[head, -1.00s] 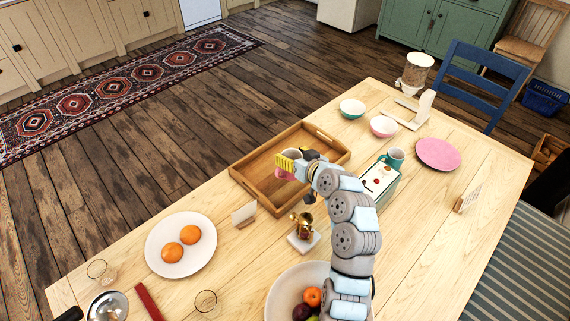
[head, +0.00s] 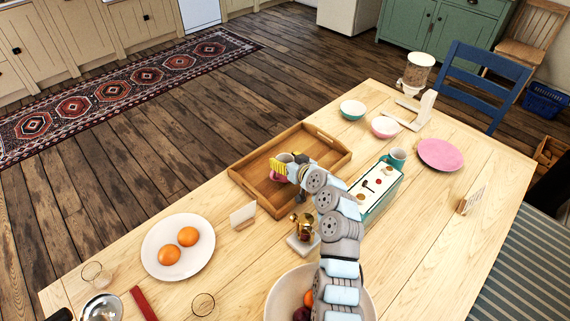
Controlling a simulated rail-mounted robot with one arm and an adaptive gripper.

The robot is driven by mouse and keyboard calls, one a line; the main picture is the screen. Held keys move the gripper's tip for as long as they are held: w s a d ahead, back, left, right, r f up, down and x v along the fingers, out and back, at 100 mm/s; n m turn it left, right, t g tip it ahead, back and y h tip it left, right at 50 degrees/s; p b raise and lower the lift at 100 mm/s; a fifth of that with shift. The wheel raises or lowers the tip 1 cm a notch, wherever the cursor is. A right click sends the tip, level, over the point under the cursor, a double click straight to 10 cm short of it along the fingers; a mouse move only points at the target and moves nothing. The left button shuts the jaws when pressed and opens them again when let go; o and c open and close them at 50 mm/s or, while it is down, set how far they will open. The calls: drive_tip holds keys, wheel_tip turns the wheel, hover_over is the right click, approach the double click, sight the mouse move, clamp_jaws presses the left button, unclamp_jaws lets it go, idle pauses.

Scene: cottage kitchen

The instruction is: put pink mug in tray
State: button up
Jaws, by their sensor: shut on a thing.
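The pink mug (head: 276,176) is mostly hidden behind my gripper; a bit of its pink side and its rim show. My gripper (head: 281,166), with yellow fingers, is shut on the mug. Both appear over the inside of the wooden tray (head: 243,180), near its middle. I cannot tell whether the mug touches the tray floor. The tray has raised walls and handle slots, and its visible floor is otherwise empty.
A brass figure on a base (head: 303,237), a white card (head: 243,215) and a teal box (head: 376,190) stand close to the tray. A teal mug (head: 397,158), two bowls, a pink plate (head: 440,154), a fruit bowl and a plate with oranges (head: 178,246) are around.

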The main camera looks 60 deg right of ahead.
drive_tip(key=shift+f, duration=0.6)
drive_tip(key=shift+f, duration=0.1)
drive_tip(key=shift+f+b, duration=0.1)
drive_tip(key=shift+b, duration=0.2)
drive_tip(key=o, duration=1.3)
drive_tip(key=shift+c, duration=0.2)
drive_tip(key=shift+r+p, duration=0.3)
drive_tip(key=shift+p, duration=0.05)
drive_tip(key=shift+p+v, duration=0.35)
drive_tip(key=shift+v, duration=1.65)
drive_tip(key=shift+f, duration=0.15)
